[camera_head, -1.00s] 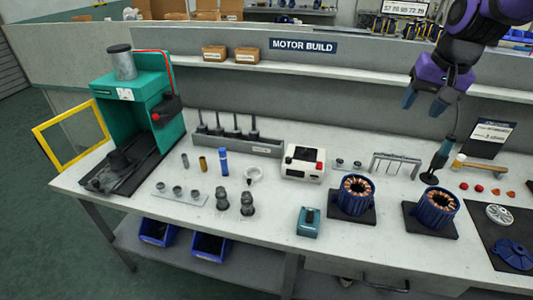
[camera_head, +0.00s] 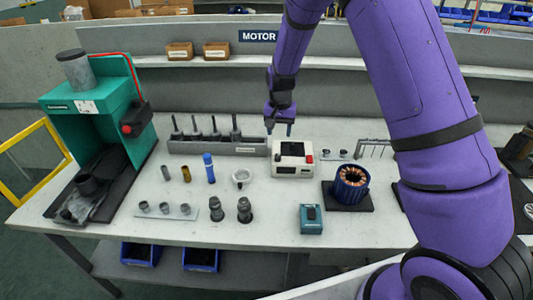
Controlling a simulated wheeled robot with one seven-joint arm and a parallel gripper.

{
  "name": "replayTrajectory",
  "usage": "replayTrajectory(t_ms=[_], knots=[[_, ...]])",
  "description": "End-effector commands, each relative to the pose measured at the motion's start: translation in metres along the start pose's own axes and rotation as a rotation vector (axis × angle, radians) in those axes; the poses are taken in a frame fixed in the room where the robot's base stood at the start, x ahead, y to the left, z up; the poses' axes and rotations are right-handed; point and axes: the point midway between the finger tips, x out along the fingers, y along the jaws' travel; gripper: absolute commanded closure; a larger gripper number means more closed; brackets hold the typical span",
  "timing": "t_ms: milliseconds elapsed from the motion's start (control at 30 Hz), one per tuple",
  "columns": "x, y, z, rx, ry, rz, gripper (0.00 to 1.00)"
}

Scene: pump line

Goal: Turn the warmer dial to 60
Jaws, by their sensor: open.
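A white box unit (camera_head: 293,158) with a black top, a red knob (camera_head: 309,159) at its right and a dark front panel stands at the middle of the bench. It looks like the warmer, but no dial marks or numbers are readable. My gripper (camera_head: 280,129) points down, with its two fingers apart and nothing between them. It appears over the back left corner of the white unit; whether it touches cannot be told. A small teal box (camera_head: 311,219) with a dark part on top stands nearer the bench front.
A teal press (camera_head: 95,115) stands at the left. A grey rack with upright pins (camera_head: 218,147) is left of the white unit. A copper-wound stator (camera_head: 351,185) sits at its right.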

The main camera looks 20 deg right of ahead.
Motion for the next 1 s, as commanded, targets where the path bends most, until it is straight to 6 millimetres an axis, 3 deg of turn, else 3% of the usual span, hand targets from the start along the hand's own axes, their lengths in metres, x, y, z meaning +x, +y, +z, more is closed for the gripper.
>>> replayTrajectory(t_ms=[167, 600, 800, 1000], knots=[[0.015, 0.0, 0.0, 0.001, -0.002, 0.002, 0.47], [0.088, 0.0, 0.0, 0.001, -0.002, 0.001, 0.47], [0.105, 0.0, 0.0, 0.0, 0.0, 0.0, 0.47], [0.108, -0.001, 0.0, 0.0, 0.001, 0.0, 0.47]])
